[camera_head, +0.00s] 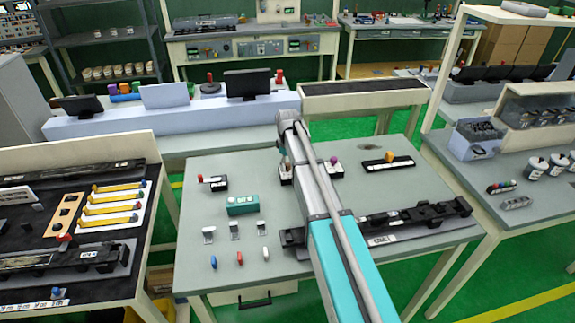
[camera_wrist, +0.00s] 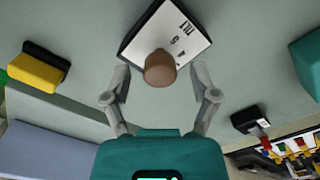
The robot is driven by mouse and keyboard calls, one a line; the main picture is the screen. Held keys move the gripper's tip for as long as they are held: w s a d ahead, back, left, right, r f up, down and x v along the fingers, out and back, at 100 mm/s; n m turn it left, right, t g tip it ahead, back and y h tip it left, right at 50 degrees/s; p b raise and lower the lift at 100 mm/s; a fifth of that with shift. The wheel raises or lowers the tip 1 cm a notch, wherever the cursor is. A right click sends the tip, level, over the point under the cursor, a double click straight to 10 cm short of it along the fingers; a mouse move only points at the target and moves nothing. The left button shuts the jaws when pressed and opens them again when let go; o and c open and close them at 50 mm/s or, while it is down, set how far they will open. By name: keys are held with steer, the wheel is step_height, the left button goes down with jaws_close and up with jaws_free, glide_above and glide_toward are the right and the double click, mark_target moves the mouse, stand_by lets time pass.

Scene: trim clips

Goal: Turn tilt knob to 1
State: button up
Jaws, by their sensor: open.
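The tilt knob (camera_wrist: 160,69) is a round brown knob on a white plate (camera_wrist: 180,35) with a black edge. The plate reads TILT with digits, upside down in the wrist view. In the head view the knob's plate (camera_head: 286,181) is mostly hidden behind my arm. My gripper (camera_wrist: 159,80) is open, with one finger left and one right of the knob in the wrist view. Gaps show between knob and fingers, so it holds nothing. How far the fingertips are above the plate, I cannot tell. Which digit the knob points to is unclear.
A black rail part (camera_head: 425,214) lies at the right. Grey table surface is free between them.

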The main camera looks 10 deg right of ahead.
jaws_close()
stand_by(0.3)
steer(key=shift+m, duration=0.4)
steer(key=m, duration=0.4)
steer(key=shift+m, duration=2.1)
